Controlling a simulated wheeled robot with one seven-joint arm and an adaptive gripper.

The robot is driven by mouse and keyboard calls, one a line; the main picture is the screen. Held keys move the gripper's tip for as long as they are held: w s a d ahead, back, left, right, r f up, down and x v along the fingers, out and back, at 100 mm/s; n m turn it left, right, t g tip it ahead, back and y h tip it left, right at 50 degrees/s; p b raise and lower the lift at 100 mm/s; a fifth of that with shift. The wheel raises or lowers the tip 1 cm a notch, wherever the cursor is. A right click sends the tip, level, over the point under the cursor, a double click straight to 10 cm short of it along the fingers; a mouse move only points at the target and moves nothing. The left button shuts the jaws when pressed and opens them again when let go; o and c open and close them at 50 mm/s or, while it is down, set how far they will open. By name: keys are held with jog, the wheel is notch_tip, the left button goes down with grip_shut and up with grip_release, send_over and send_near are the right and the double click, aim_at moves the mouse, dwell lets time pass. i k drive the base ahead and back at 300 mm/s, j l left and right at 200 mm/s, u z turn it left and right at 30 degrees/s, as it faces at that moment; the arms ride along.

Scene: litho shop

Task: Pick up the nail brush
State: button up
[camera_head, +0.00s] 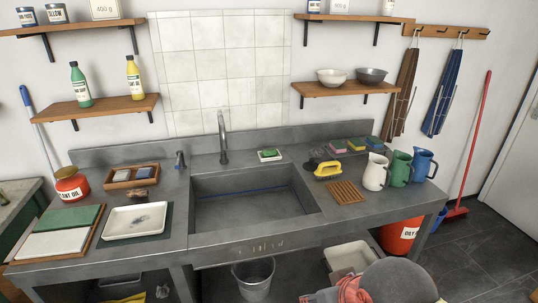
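I cannot tell for sure which thing is the nail brush. A brush-like piece with a yellow top (328,170) lies on the counter just right of the sink, with a dark object (312,161) behind it. A wooden tray (110,184) left of the sink holds small block-like pieces, one brownish (122,175) and one grey-blue (144,172). A green block (269,153) rests on a small white dish behind the sink. My gripper is not in view.
The grey sink (250,208) is empty. A wooden slatted rack (346,192), white (376,172), green (399,168) and blue (422,165) jugs stand right of it. A grey rounded object (395,283) with a red cloth is in front. Coloured sponges (355,145) lie behind.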

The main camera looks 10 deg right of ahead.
aim_at(133, 193)
jog(key=i+j+u, duration=0.1)
jog(key=i+j, duration=0.25)
jog(key=j, duration=0.3)
jog(key=i+j+u, duration=0.1)
jog(key=i+j, duration=0.3)
jog(key=j, duration=0.2)
jog(key=i+j+u, duration=0.1)
jog(key=i+j, duration=0.35)
jog(key=j, duration=0.15)
jog(key=i+j+u, duration=0.1)
jog(key=i+j, duration=0.3)
jog(key=j, duration=0.15)
